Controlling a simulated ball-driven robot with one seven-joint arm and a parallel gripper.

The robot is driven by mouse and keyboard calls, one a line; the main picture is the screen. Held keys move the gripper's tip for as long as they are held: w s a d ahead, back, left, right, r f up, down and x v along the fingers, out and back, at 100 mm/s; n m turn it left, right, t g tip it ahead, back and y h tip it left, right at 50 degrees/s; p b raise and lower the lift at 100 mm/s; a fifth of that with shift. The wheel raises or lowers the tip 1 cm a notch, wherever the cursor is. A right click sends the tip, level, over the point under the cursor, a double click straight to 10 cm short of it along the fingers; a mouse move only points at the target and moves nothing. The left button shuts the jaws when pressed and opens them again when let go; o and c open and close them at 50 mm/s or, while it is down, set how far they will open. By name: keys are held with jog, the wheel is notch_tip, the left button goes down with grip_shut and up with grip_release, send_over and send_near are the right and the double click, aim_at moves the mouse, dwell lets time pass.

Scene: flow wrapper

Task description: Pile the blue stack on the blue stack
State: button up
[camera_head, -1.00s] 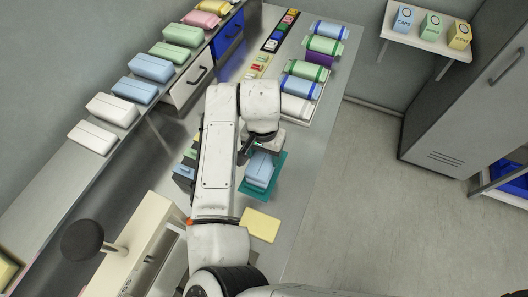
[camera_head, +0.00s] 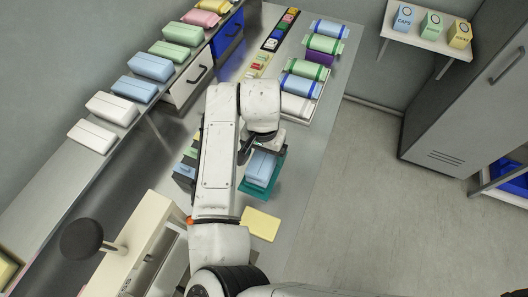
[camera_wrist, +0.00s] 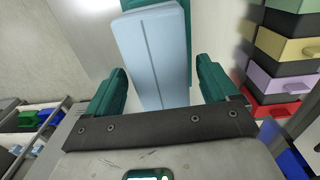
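A light blue stack (camera_head: 261,170) lies on a teal tray (camera_head: 246,190) on the bench, below my gripper. In the wrist view the light blue stack (camera_wrist: 152,55) shows a lengthwise seam on top, with its near end between the teal fingers. My gripper (camera_wrist: 160,85) is open, with a narrow gap on each side of the stack. Light blue packs with dark blue bands lie at the far end of the bench (camera_head: 330,29) and farther down the same row (camera_head: 299,86). Plain light blue packs (camera_head: 150,67) also sit on the left ledge.
Green banded packs (camera_head: 324,44) and a white pack (camera_head: 296,105) share the bench row. A yellow pad (camera_head: 260,224) lies near the tray. Coloured drawers (camera_wrist: 275,75) stand close right of my gripper in the wrist view. Floor right of the bench is clear.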

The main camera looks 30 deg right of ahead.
jog(key=shift+o, duration=0.2)
jog(key=shift+r, duration=0.1)
notch_tip(320, 180, up, 11)
jog(key=b, duration=0.1)
jog(key=shift+f, duration=0.2)
jog(key=shift+w, duration=0.1)
dwell(0.5)
